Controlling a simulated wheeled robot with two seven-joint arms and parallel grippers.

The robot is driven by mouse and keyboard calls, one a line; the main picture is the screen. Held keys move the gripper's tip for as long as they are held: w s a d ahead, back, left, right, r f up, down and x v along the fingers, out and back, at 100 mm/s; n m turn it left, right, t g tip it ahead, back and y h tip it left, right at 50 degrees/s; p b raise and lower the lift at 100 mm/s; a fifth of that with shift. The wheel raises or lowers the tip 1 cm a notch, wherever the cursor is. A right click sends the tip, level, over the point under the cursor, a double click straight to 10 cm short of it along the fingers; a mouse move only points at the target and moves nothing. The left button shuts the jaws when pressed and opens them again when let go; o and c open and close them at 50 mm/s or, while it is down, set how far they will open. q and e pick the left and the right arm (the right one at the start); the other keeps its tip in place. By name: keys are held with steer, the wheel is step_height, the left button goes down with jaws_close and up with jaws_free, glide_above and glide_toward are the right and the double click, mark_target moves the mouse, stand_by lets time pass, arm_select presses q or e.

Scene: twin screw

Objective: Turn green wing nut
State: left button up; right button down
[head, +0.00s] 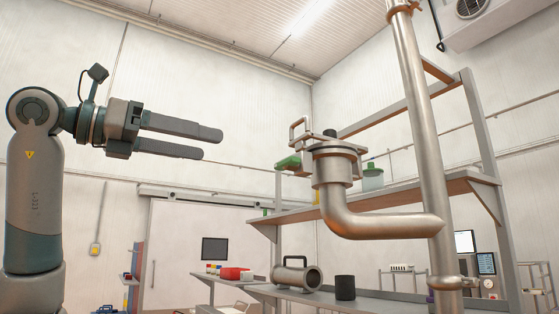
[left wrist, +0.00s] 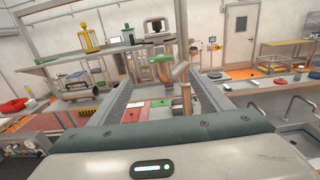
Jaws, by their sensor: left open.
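The green wing nut (head: 288,162) is in the head view, on the left side of a metal clamp (head: 333,146) that sits around the top of a bent steel pipe (head: 370,225). My left gripper (head: 213,143) is left of the wing nut and somewhat higher in the picture. Its two long dark fingers point right, with a gap between them and nothing in it. It is apart from the wing nut and the clamp. In the left wrist view I cannot clearly tell the wing nut from other green parts. My right gripper is not in view.
A tall vertical steel pipe (head: 416,130) stands right of the clamp. A shelf (head: 457,187) lies behind, holding a green-topped jar (head: 373,177). Below, a bench carries a metal cylinder (head: 296,276) and a black cup (head: 345,288). The air between my left gripper and the clamp is clear.

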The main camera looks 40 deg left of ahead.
arm_select(q)
steer(key=p, duration=0.1)
glide_toward(282, 161)
steer(key=p+x, duration=0.2)
steer(key=x, duration=0.7)
steer(key=shift+w, duration=0.1)
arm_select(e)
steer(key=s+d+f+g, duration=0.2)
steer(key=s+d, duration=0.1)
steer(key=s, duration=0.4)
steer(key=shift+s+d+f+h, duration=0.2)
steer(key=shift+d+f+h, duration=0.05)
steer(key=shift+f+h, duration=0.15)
arm_select(q)
steer(key=shift+a, duration=0.1)
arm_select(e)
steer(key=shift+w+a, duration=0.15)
arm_select(q)
steer(key=c, duration=1)
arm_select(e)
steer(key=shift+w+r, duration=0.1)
